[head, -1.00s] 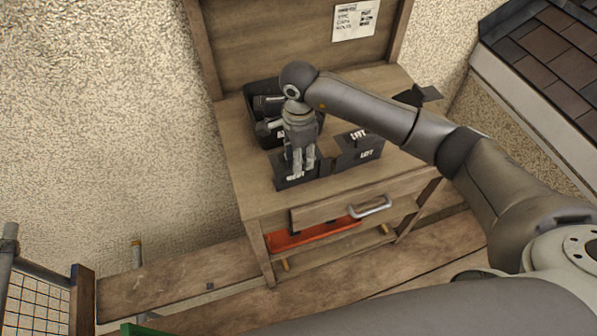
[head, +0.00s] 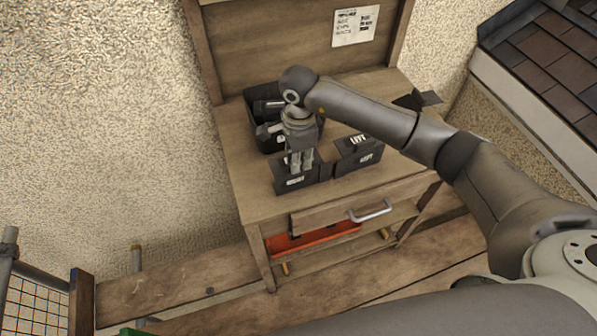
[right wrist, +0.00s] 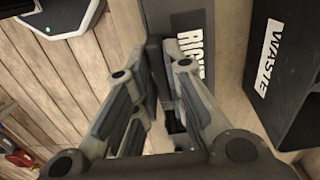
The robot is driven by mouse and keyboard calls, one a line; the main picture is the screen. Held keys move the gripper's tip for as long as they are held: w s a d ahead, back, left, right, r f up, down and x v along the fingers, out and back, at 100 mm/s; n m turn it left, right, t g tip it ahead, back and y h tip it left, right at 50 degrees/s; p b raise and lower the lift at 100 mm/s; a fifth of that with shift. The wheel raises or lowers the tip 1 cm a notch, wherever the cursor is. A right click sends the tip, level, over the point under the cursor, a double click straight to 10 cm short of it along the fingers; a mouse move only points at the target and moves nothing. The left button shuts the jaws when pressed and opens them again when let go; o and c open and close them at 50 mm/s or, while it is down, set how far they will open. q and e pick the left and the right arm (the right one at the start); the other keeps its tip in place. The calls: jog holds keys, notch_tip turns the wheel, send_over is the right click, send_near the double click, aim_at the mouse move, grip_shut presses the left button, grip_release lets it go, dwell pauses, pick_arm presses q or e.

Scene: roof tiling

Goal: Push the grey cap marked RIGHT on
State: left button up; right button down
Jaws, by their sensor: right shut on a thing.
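My right gripper (head: 301,168) points down at the left one of two small dark boxes (head: 293,184) on the wooden bench. In the right wrist view its fingers (right wrist: 156,75) are closed together on a thin dark edge. Beside the fingers is a grey face with a white label reading RIGHT (right wrist: 190,50), the grey cap as far as I can tell. The fingers hide part of it, and whether it is seated on anything cannot be seen. My left gripper is not in view.
The neighbouring dark box (head: 367,158) has LEFT labels. A black bin (head: 254,112) stands behind the gripper, and its WASTE label (right wrist: 268,57) shows in the right wrist view. The bench front (head: 255,207) is clear. A drawer handle (head: 370,212) sticks out below.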

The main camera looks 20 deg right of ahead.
jog(key=shift+r+p, duration=1.15)
jog(key=shift+r, duration=1.35)
